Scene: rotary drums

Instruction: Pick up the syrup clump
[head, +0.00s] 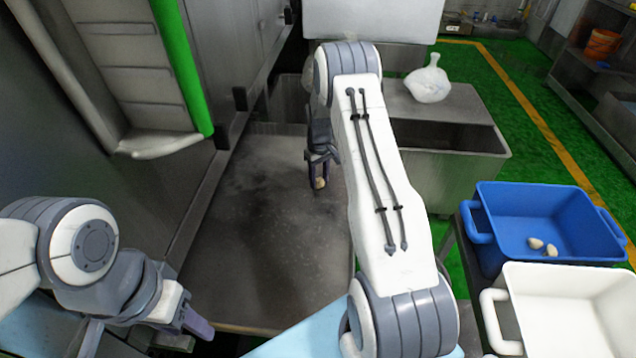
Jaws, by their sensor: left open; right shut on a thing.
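My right gripper (318,180) is shut on a small beige syrup clump (320,184), above the dark metal tray surface (270,250). Part of the clump is hidden by the fingers. I cannot tell how high it is above the surface. My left gripper (190,322) is open near the lower left, and I see nothing in it. Two more beige clumps (543,246) lie in the blue bin (500,232) at the right.
A white bin (545,310) stands in front of the blue bin. A metal trough (440,165) and a pale bag (429,80) are behind my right arm. Dark machine panels (130,190) line the left side. Green floor is open at the back right.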

